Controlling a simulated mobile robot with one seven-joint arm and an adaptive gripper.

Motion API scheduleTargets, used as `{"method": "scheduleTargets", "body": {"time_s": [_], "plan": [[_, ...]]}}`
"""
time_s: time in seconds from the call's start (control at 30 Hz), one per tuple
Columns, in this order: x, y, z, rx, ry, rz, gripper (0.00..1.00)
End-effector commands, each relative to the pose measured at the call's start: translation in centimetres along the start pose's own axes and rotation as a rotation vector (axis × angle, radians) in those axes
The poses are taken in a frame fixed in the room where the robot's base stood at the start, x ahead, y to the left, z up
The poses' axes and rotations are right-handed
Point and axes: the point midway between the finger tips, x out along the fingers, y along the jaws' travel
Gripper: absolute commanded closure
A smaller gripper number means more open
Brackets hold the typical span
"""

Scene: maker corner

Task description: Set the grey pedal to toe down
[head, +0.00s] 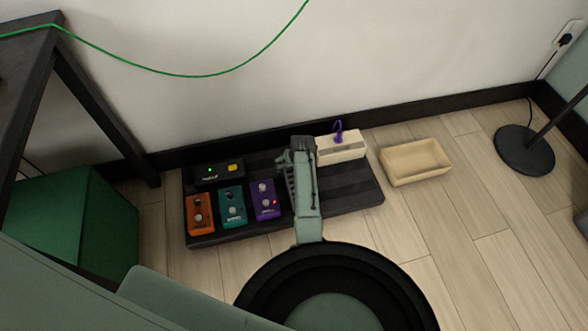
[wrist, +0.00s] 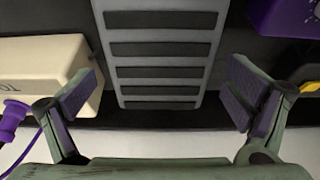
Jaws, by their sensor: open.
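The grey pedal (wrist: 163,48) shows in the wrist view as a grey plate with several dark ribs across it, on a dark board. My gripper (wrist: 158,95) is open in the wrist view, with one finger on each side of the pedal's end. Nothing is between the pads except the pedal beneath or beyond them; I cannot tell if they touch it. In the head view my gripper (head: 297,150) and arm cover most of the pedal. Its tilt is hard to tell.
The black pedalboard (head: 350,193) carries orange (head: 200,214), teal (head: 232,206) and purple (head: 265,200) pedals, a black box (head: 207,174) and a cream box (head: 341,148) with a purple plug. A tan tray (head: 415,162) lies right. The wall (head: 270,100) is close behind.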

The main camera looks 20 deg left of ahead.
Motion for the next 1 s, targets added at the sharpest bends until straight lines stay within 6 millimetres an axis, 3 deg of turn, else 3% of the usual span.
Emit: {"method": "scheduleTargets", "body": {"time_s": [0.03, 0.2, 0.57, 1.0], "plan": [[0.94, 0.0, 0.1, -0.001, 0.001, 0.0, 0.03], [1.69, -0.02, 0.0, -0.001, 0.001, 0.0, 0.03], [1.75, -0.03, -0.08, 0.0, 0.001, 0.0, 0.03], [1.76, -0.02, -0.07, 0.0, 0.001, 0.0, 0.31]]}}
